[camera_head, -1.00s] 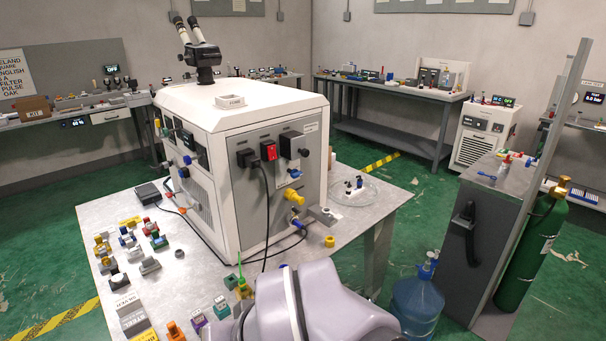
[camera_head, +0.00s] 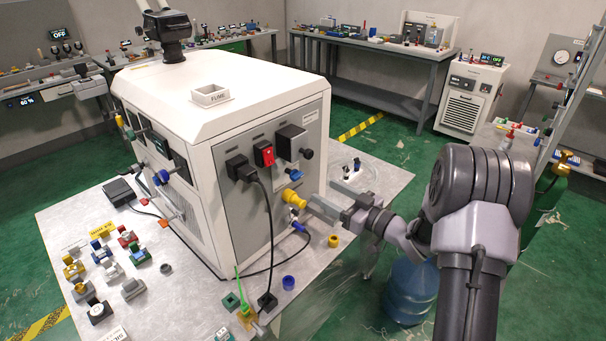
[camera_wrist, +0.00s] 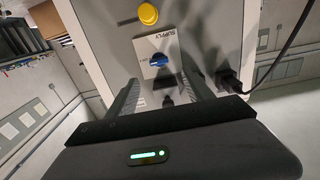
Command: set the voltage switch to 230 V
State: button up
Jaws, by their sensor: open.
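A small blue knob (camera_head: 294,174) sits on the grey panel (camera_head: 255,190) of the white machine, right of the black plug and above a yellow knob (camera_head: 293,198). It appears to be the voltage switch. In the wrist view the blue knob (camera_wrist: 158,59) lies on a white label reading SUPPLY, below the yellow knob (camera_wrist: 148,14). Its setting is too small to read. My gripper (camera_head: 332,198) is open and empty, to the right of the panel and facing it. In the wrist view its fingers (camera_wrist: 162,88) stand either side of the blue knob's line, short of it.
A black plug (camera_head: 240,168) with a hanging cable, a red switch (camera_head: 264,154) and a black box (camera_head: 290,142) sit near the knob on the panel. A yellow ring (camera_head: 333,240) and several small parts lie on the metal table (camera_head: 200,310).

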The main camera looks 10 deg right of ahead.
aim_at(300, 177)
jog(key=b+x, duration=0.1)
jog(key=x, duration=1)
jog(key=shift+w+a, duration=0.15)
jog(key=shift+w, duration=0.15)
grip_shut()
jog(key=shift+b, duration=0.35)
